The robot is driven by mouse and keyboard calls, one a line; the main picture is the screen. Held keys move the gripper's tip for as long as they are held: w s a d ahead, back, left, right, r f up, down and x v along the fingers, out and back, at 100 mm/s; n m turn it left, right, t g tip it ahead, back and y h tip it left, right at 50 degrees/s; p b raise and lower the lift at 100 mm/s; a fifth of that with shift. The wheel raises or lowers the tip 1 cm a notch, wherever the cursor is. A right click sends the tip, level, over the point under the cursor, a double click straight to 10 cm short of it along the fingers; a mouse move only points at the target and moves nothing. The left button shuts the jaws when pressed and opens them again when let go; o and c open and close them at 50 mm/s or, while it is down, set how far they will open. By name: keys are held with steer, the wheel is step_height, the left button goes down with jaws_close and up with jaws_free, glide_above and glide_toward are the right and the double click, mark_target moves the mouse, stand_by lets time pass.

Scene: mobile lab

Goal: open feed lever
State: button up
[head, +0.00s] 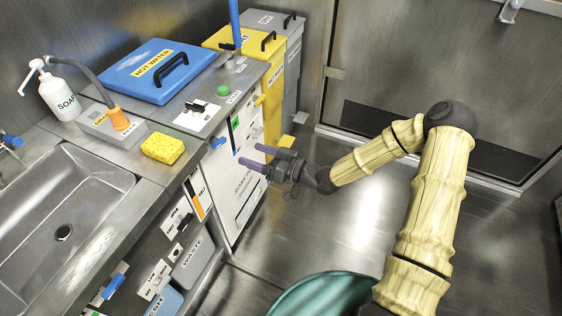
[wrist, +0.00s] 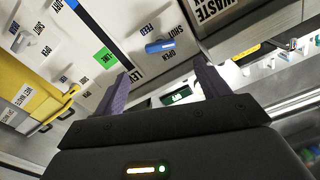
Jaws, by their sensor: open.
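The feed lever (wrist: 160,46) is a small blue handle on a white cabinet front, between a label reading SHUT and FEED and another reading OPEN. In the head view a blue handle (head: 217,143), which looks like the same lever, sits near the top left of the cabinet front. My gripper (head: 249,154) is in front of that panel, to the right of the handle, with its purple fingers pointing at the cabinet. In the wrist view the gripper (wrist: 162,75) is open and empty. The lever shows beyond the gap between the fingertips and looks apart from them.
Other small levers and a green label (wrist: 104,54) share the panel. A yellow bin (head: 268,70) and a grey bin stand behind the cabinet. A sink counter (head: 60,200) lies at left, with a yellow sponge (head: 162,149). A teal tub (head: 325,295) stands below my arm.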

steer(key=v, duration=0.7)
steer(key=shift+d+p, duration=0.3)
steer(key=shift+p, duration=0.05)
steer(key=shift+s+a, duration=0.1)
